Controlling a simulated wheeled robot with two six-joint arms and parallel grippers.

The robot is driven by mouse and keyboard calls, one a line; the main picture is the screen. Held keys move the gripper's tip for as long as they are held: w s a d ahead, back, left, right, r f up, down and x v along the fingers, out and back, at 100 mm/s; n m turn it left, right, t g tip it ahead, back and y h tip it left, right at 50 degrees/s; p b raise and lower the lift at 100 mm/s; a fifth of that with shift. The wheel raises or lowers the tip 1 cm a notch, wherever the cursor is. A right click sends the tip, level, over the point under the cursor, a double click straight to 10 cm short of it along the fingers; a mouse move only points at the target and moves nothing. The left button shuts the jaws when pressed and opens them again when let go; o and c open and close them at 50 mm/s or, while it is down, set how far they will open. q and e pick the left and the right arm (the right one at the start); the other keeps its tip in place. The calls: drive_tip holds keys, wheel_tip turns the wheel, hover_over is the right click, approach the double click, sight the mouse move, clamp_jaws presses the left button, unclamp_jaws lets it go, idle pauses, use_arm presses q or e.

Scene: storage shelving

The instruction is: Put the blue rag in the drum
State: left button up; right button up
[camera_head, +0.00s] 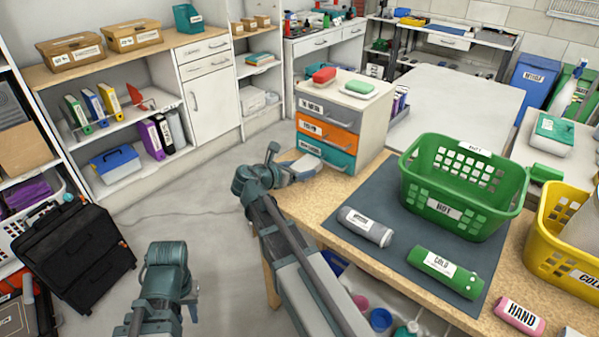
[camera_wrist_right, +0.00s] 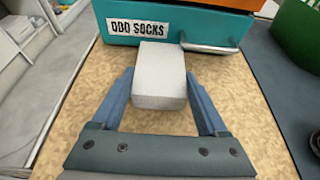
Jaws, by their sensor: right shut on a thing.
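My right gripper (camera_head: 306,167) is at the left edge of the wooden counter, in front of the teal bottom drawer (camera_head: 325,153). In the right wrist view its blue fingers (camera_wrist_right: 161,88) are shut on a pale grey block (camera_wrist_right: 158,75). The block is just in front of the drawer, labelled "ODD SOCKS" (camera_wrist_right: 138,28); I cannot tell whether it touches the drawer. I cannot pick out a blue rag or a drum in either view.
The counter (camera_head: 300,201) carries a green basket (camera_head: 448,205), a grey roll (camera_head: 366,227), a green roll (camera_head: 445,271), a pink roll (camera_head: 520,317) and a yellow basket (camera_head: 560,262). A black case (camera_head: 80,262) stands on the left floor. The middle floor is clear.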

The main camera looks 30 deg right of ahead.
drive_tip(key=shift+f, duration=0.1)
drive_tip(key=o, duration=1.2)
drive_tip(key=shift+o, duration=0.2)
drive_tip(key=shift+r, duration=0.2)
drive_tip(key=p+v, duration=0.4)
drive_tip(key=v, duration=0.6)
drive_tip(key=shift+s+a+r, duration=0.1)
drive_tip(key=shift+r, duration=0.05)
drive_tip(key=shift+p+v, duration=0.35)
drive_tip(key=shift+v, duration=0.55)
